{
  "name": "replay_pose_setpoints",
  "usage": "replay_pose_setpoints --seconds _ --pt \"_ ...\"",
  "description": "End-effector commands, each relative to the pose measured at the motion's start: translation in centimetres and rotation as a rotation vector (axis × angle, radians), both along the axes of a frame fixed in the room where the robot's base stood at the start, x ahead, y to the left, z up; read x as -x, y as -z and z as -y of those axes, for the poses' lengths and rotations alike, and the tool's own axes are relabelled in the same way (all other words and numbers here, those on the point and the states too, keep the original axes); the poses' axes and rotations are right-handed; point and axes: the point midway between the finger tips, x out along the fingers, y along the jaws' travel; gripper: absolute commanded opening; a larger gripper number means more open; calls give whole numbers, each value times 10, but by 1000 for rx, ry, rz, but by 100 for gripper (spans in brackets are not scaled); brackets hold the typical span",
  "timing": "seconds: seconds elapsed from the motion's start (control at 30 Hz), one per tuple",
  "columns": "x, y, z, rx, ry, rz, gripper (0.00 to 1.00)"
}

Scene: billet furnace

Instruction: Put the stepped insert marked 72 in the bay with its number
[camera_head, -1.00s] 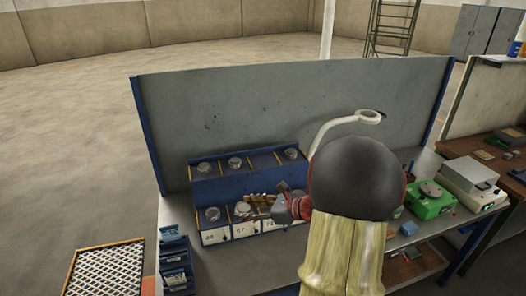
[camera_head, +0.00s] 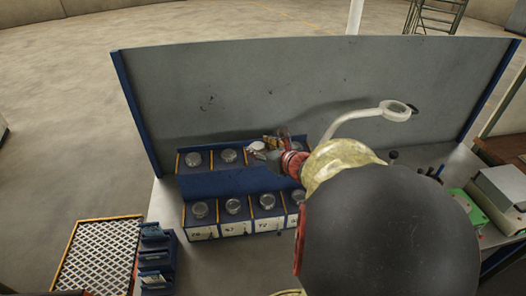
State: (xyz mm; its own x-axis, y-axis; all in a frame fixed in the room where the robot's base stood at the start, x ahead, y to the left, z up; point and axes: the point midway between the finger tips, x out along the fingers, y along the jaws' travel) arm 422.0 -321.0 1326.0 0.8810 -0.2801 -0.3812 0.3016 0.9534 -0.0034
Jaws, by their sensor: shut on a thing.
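A blue two-tier rack (camera_head: 228,184) stands on the bench against the grey panel. My gripper (camera_head: 266,148) is over the third bay from the left of its upper tier. It is shut on a silvery round insert (camera_head: 257,147); its number cannot be read, and I cannot tell whether it touches the bay floor. The front tier has white number labels, and one reads 72 (camera_head: 265,226). A round metal insert (camera_head: 267,201) sits in the bay above that label. My arm hides the rack's right end.
Other round inserts sit in the upper left bays (camera_head: 193,159) and the front bays (camera_head: 200,210). A white ring-headed arm (camera_head: 395,110) reaches over the bench at right. Blue bins (camera_head: 155,255) and a mesh-topped tray (camera_head: 103,255) lie left. A green device (camera_head: 468,208) stands right.

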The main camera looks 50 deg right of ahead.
Motion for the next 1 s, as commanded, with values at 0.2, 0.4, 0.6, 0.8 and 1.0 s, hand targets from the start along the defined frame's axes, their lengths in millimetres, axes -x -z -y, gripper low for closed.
replay_pose_setpoints --seconds 0.2,0.4,0.6,0.8,1.0 --pt "-22 16 29 -3 1 0 0" --pt "-43 32 59 -1 0 0 0" --pt "-62 60 85 -2 0 1 0" --pt "-74 83 102 1 1 3 0" --pt "-78 90 107 3 -1 2 0"
